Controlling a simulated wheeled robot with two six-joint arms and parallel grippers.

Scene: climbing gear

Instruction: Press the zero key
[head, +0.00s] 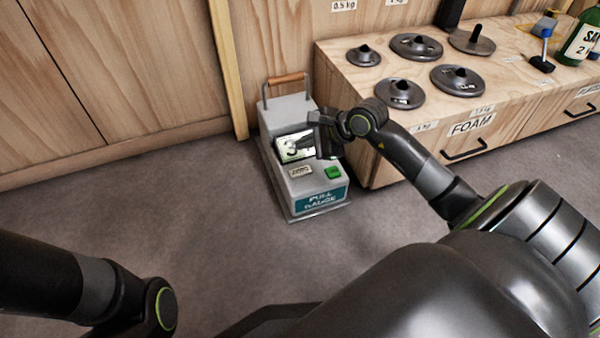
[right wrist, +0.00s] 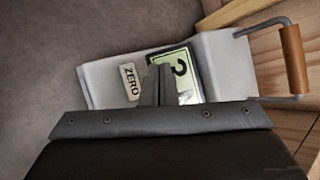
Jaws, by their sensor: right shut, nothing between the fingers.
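My right gripper (head: 318,145) is shut and empty, over the gauge at the right part of the display. In the right wrist view its fingertips (right wrist: 160,72) lie between the zero key and the display digit. Whether they touch the gauge I cannot tell. My left gripper is out of view; only my left arm shows.
A green key (head: 333,171) sits right of the zero key. The gauge has a wooden-grip handle (head: 287,79) at its back. A wooden drawer cabinet (head: 390,150) with several dark weight discs stands close on the right. Grey floor (head: 180,200) is clear to the left.

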